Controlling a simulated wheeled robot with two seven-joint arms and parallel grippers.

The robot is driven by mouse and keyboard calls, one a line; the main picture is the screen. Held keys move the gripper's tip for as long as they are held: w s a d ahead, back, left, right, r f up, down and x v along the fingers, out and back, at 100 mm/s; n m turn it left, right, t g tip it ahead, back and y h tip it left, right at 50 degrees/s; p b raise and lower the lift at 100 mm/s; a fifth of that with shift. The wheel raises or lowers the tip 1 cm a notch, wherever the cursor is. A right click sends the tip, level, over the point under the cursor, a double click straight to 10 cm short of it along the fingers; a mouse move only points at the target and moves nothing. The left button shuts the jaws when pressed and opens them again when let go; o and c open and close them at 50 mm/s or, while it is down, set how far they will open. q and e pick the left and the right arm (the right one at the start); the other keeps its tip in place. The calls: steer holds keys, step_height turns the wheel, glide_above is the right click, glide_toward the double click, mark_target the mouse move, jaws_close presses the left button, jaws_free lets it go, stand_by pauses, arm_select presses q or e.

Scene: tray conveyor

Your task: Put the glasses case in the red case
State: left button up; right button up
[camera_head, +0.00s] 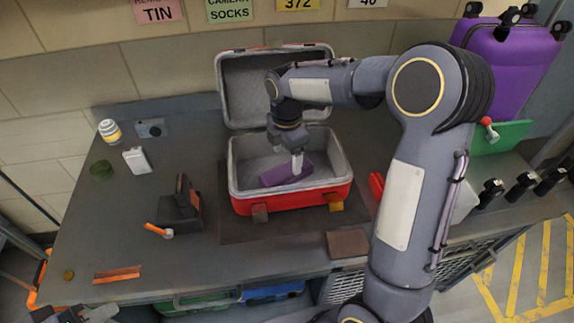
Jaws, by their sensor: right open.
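The red case (290,204) stands open on the dark counter, its grey-lined lid tilted up at the back. A purple box-like thing (285,173), which looks like the glasses case, lies inside on the grey lining. My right gripper (296,165) points down into the red case, just above and beside the purple thing. It is open, and its fingers partly hide the purple thing; I cannot tell whether they touch it. Part of my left gripper (88,315) shows at the bottom left edge, cut off by the frame.
A dark open box (180,210) and an orange-handled thing (157,231) are left of the red case. A brown square (348,244) lies at the front edge. A purple suitcase (505,65) stands at right.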

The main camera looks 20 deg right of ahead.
mark_target(287, 170)
step_height(287, 170, up, 5)
steer(key=s+d+r+m+t+y, duration=0.15)
steer(key=s+r+m, duration=0.35)
steer(key=s+m, duration=0.55)
steer(key=s+a+f+m+t+y+p, duration=0.1)
steer(key=s+a+m+t, duration=0.3)
steer(key=s+m, duration=0.7)
steer(key=s+f+y, duration=0.1)
steer(key=s, duration=0.2)
steer(key=shift+s, duration=0.15)
steer(key=shift+f, duration=0.1)
